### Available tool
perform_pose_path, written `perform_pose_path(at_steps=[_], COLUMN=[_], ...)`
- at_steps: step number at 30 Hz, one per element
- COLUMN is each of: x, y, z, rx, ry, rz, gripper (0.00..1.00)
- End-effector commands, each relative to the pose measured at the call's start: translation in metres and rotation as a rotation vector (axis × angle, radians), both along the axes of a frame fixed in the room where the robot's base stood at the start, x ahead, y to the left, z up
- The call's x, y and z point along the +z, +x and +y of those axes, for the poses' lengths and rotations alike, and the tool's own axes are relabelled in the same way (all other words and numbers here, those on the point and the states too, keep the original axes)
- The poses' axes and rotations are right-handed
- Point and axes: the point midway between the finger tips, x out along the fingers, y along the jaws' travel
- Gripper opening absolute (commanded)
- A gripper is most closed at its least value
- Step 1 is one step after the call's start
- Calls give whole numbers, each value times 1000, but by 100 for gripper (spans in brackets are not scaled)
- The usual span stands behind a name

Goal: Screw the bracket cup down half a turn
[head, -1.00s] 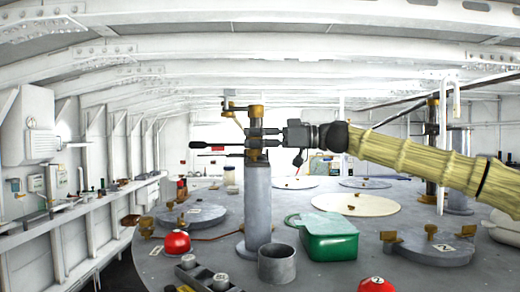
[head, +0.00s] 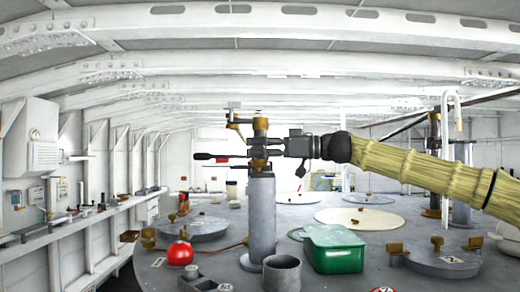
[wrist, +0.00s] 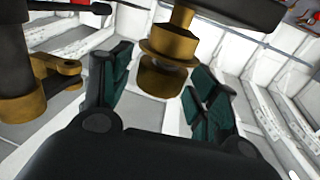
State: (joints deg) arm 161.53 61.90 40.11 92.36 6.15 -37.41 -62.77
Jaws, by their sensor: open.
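A brass bracket cup with a flange (wrist: 168,78) hangs between my two fingers in the wrist view, under a dark arm. My gripper (wrist: 157,75) is open, with a dark green-padded finger on each side of the cup and visible gaps to it. In the head view my gripper (head: 272,148) reaches in from the right, level with the brass fittings (head: 260,127) above a grey post (head: 262,215). The cup itself is hard to make out there, partly hidden by the fingers.
A second brass fitting (wrist: 24,90) stands left of my fingers in the wrist view. On the deck are a green box (head: 334,250), a grey open cylinder (head: 282,273), a red dome (head: 180,253) and a hatch lid (head: 438,260). Pale round covers lie flat behind.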

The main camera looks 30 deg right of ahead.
Motion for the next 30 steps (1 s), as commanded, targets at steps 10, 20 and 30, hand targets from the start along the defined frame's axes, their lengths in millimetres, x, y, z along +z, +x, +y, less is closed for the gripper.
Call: perform_pose_path(at_steps=[10,20,30], x=[0,0,0], y=[-11,-36,-43], z=[-18,-52,-61], rx=[0,1,0], ry=[4,2,-1], rz=[-3,-1,1], gripper=[60,60,60])
